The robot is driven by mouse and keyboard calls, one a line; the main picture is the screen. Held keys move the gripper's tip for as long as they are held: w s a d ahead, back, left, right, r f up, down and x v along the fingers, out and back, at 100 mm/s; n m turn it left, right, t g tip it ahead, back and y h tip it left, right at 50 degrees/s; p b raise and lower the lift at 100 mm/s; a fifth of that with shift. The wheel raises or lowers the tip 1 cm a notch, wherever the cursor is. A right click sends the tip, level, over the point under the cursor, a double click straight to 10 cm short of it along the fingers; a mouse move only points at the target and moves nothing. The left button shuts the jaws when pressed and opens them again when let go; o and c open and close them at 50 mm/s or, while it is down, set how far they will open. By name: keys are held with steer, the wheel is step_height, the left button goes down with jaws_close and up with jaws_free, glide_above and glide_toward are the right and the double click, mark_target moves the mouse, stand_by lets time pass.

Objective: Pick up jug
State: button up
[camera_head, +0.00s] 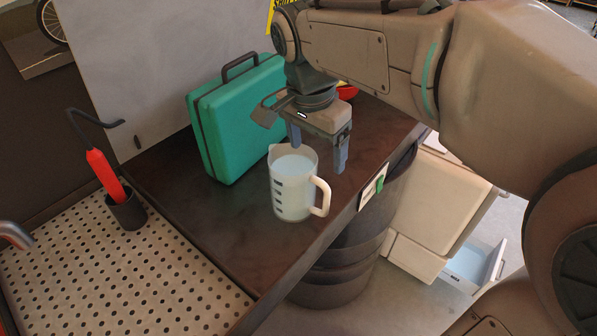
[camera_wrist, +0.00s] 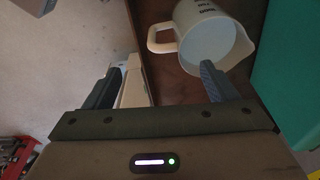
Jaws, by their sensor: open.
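The jug (camera_head: 292,190) is a white measuring jug with dark markings, standing upright on a dark brown bench top (camera_head: 240,232). Its handle is on the right and its spout on the upper left. It looks to hold a pale bluish content. My gripper (camera_head: 318,158) is open and empty, pointing down just behind and above the jug's rim. In the wrist view the jug (camera_wrist: 207,35) is at the top right, with its handle at left. One fingertip of my gripper (camera_wrist: 160,80) overlaps the jug's near rim there; I cannot tell whether they touch.
A green case (camera_head: 240,115) stands left of my gripper, behind the jug. A perforated metal tray (camera_head: 120,270) is at the lower left, with a red-handled tool (camera_head: 103,172) in a dark cup (camera_head: 127,212). A dark bin (camera_head: 335,275) stands below the bench edge.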

mark_target(318, 180)
steer(key=shift+w+d+f+p, duration=0.15)
steer(key=shift+w+f, duration=0.25)
steer(key=shift+f, duration=1.8)
steer(key=shift+w+d+f+p, duration=0.1)
steer(key=shift+w+d+f, duration=0.2)
steer(key=shift+f, duration=1.9)
steer(key=shift+w+d+f+p, duration=0.15)
steer(key=shift+w+f, duration=0.3)
steer(key=shift+f, duration=1.75)
steer(key=shift+c, duration=0.2)
jaws_close()
steer(key=shift+w+r, duration=0.1)
